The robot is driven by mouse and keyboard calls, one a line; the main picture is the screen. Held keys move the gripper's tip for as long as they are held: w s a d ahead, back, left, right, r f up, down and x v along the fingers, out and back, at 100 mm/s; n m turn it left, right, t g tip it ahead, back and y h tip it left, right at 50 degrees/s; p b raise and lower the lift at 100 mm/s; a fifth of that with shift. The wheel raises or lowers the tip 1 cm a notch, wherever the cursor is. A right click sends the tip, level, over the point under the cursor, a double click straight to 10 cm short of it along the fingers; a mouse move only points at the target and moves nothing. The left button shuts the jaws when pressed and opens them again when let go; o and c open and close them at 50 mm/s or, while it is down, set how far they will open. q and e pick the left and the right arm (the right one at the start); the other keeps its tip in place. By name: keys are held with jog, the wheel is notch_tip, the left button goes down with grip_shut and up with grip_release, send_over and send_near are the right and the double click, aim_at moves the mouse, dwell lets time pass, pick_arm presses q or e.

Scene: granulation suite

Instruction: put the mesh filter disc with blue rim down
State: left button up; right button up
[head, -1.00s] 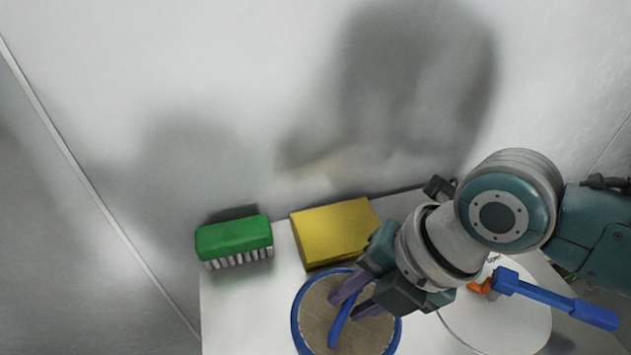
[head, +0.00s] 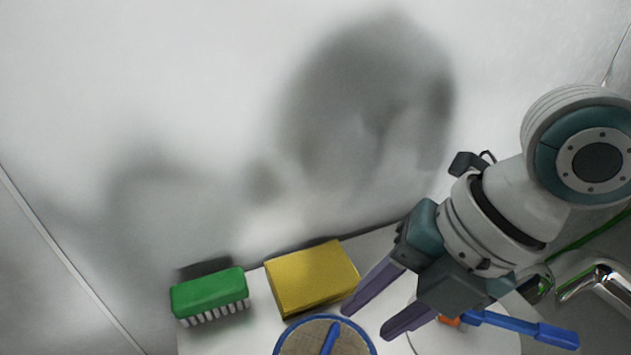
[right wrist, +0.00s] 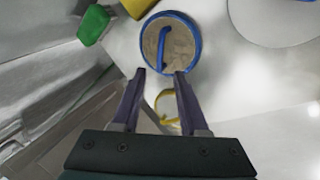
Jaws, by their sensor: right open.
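The mesh filter disc with blue rim (head: 300,345) lies on the white surface at the bottom of the head view, partly cut off by the frame edge. In the right wrist view the whole disc (right wrist: 178,62) shows, with a blue handle bar across its mesh. My right gripper (head: 367,322) is open and empty, to the right of the disc in the head view. In the right wrist view its two fingertips (right wrist: 160,72) point toward the disc's near edge, with nothing between them. My left gripper is not in view.
A green brush (head: 209,293) and a yellow block (head: 312,278) stand behind the disc near the wall. A blue-handled tool with an orange part (head: 525,328) lies right, by a white round plate (right wrist: 275,18). A metal faucet (head: 600,284) is at far right. A yellow ring (right wrist: 167,108) shows near the fingers.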

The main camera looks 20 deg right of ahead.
jog(key=s+d+m+h, duration=0.1)
jog(key=s+m, duration=0.2)
jog(key=m, duration=0.5)
jog(key=s+d+r+m+h, duration=0.1)
jog(key=s+m, duration=0.3)
jog(key=m, duration=0.5)
jog(key=s+d+r+m+t+h, duration=0.1)
jog(key=s+d+m+h, duration=0.1)
jog(key=m, duration=0.6)
jog(key=shift+s+d+m, duration=0.15)
jog(key=shift+s+m, duration=0.25)
jog(key=shift+s, duration=0.45)
